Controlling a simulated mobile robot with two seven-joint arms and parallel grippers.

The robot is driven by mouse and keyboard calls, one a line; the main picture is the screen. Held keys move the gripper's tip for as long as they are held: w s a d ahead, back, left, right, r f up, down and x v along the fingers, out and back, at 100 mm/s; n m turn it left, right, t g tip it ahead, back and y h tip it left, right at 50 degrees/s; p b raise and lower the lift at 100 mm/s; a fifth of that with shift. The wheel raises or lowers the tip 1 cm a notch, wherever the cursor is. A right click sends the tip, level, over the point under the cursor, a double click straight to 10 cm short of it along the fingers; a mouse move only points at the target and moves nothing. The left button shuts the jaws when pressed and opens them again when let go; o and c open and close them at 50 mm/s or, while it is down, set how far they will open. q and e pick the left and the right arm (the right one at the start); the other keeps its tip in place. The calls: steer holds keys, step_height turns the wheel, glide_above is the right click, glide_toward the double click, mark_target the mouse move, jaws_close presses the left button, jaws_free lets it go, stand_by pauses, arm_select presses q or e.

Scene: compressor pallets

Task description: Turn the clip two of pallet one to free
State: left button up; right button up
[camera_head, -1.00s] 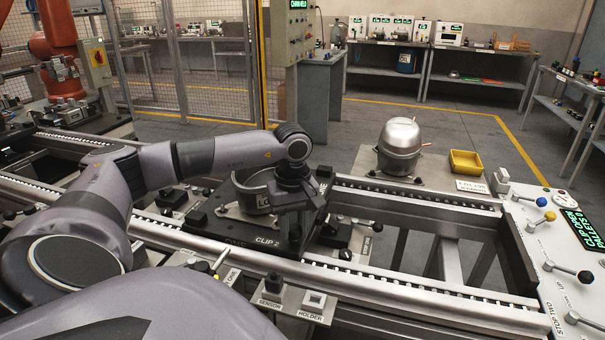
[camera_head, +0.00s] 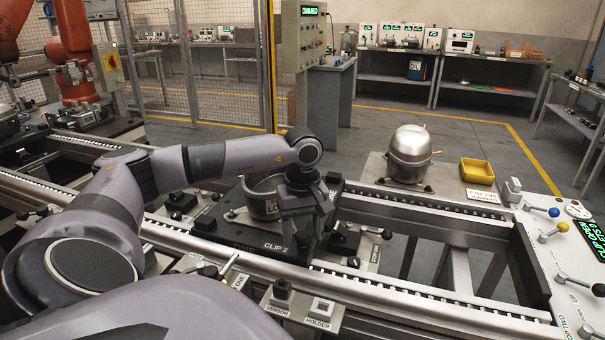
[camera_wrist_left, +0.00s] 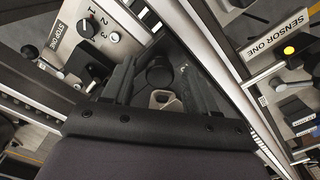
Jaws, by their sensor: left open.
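Pallet one, a black plate (camera_head: 228,232) with a grey ring-shaped holder (camera_head: 262,204), sits on the roller conveyor. The label "CLIP 2" (camera_head: 276,247) is on its front edge. My left gripper (camera_head: 303,232) points down over that near right corner, beside the ring, and hides the clip from the head. In the left wrist view the open fingers (camera_wrist_left: 160,88) stand on either side of a small pale metal piece with a hole (camera_wrist_left: 163,99), which looks like the clip, and a round black knob (camera_wrist_left: 158,73). I cannot tell whether they touch. My right gripper is out of view.
A sensor and holder box (camera_head: 302,306) stands at the conveyor's front. A silver compressor (camera_head: 411,154) and a yellow tray (camera_head: 476,172) are on the plate behind the rails. A control panel with levers (camera_head: 560,250) is at right. The rollers right of the pallet are clear.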

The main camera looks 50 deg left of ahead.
arm_select(q)
step_height(320, 180, up, 7)
steer(key=shift+f, duration=0.1)
stand_by(0.7)
